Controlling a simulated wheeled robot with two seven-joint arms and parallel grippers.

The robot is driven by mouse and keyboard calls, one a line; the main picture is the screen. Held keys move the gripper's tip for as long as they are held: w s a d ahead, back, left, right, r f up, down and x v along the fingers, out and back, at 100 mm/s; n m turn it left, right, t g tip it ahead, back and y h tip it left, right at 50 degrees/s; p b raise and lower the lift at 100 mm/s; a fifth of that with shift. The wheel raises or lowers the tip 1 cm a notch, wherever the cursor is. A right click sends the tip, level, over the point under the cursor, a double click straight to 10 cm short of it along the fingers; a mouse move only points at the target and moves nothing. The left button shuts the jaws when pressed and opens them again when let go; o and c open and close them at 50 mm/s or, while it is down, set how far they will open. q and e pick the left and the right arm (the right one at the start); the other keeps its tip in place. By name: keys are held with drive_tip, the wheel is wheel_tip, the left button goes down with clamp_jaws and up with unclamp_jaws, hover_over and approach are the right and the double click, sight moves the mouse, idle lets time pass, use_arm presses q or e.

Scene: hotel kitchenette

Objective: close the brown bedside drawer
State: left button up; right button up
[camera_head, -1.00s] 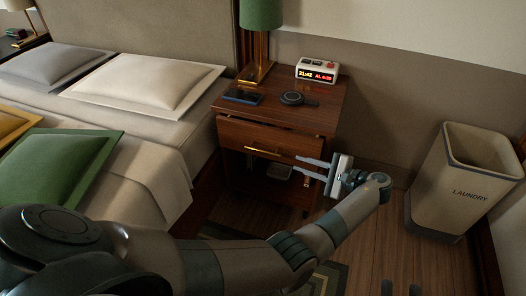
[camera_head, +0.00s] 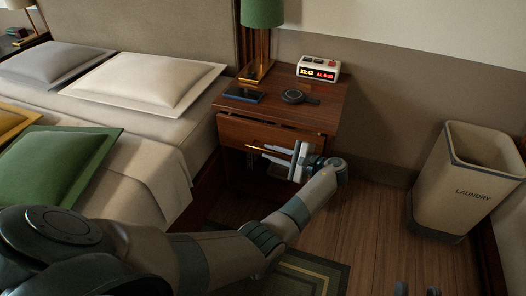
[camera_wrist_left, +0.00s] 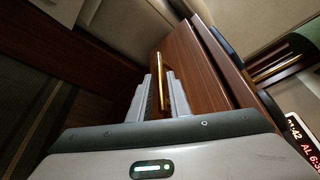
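The brown bedside drawer (camera_head: 238,129) is the upper drawer of the wooden nightstand (camera_head: 322,112). Its front stands out a little from under the top, so it looks partly open. Its brass handle (camera_wrist_left: 161,78) shows in the left wrist view and is partly hidden behind the fingers in the head view. My left gripper (camera_head: 272,155) is in front of the drawer, fingers apart on either side of the handle's line. I cannot tell whether they touch the handle. The fingers also show in the left wrist view (camera_wrist_left: 161,98). My right gripper (camera_head: 416,290) shows only two separated tips at the bottom edge.
A phone (camera_head: 243,96), a round black charger (camera_head: 294,97), an alarm clock (camera_head: 318,68) and a green lamp (camera_head: 262,14) stand on the nightstand. The bed (camera_head: 150,150) is to the left. A laundry bin (camera_head: 468,190) stands to the right, with clear floor between.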

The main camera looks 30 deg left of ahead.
sight(267, 151)
use_arm(q)
drive_tip(key=x, duration=0.3)
drive_tip(key=shift+a+f, duration=0.1)
drive_tip(key=shift+a, duration=0.05)
drive_tip(key=shift+w+a, duration=0.1)
drive_tip(key=shift+a, duration=0.25)
use_arm(e)
drive_tip(key=shift+w+d+r+t, duration=0.2)
drive_tip(key=shift+d+r+t, duration=0.25)
drive_tip(key=shift+r, duration=0.3)
use_arm(q)
clamp_jaws()
